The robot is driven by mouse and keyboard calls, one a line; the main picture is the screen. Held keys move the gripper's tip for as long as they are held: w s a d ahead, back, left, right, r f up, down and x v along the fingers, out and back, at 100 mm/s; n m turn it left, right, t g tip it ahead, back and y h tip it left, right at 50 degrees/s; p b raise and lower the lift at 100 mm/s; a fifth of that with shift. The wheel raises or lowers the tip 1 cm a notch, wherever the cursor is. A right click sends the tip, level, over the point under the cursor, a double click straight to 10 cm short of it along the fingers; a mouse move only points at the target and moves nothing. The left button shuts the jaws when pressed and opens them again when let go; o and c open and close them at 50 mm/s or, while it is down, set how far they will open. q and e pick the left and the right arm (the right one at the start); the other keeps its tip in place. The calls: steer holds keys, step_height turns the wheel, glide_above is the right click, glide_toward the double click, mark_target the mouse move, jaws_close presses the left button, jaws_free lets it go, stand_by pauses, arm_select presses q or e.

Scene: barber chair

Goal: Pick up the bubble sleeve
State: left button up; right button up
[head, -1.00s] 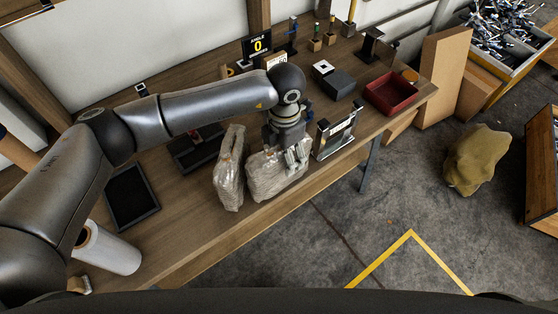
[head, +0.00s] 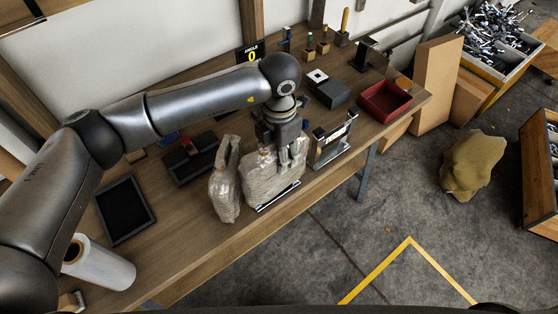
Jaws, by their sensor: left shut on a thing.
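A bubble sleeve (head: 262,180), pale grey and crinkled, is in my left gripper (head: 292,160) near the front edge of the wooden table. My left gripper points down and is shut on the sleeve's upper right part. The sleeve is upright; its upper part is partly hidden by the gripper. A thin metallic edge (head: 279,196) shows at its lower front. A second, similar wrapped piece (head: 225,185) with a loop-like top stands just left of it. My right gripper is not in view.
A metal-framed stand (head: 333,140) is close on the right of my left gripper. A red tray (head: 385,100) and a dark box (head: 332,93) stand farther right. A black tray (head: 125,210) and a white roll (head: 100,264) are at left. Open floor lies in front.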

arm_select(q)
step_height(320, 180, up, 13)
steer(key=b, duration=0.2)
steer(key=shift+b, duration=0.4)
steer(key=shift+r, duration=0.65)
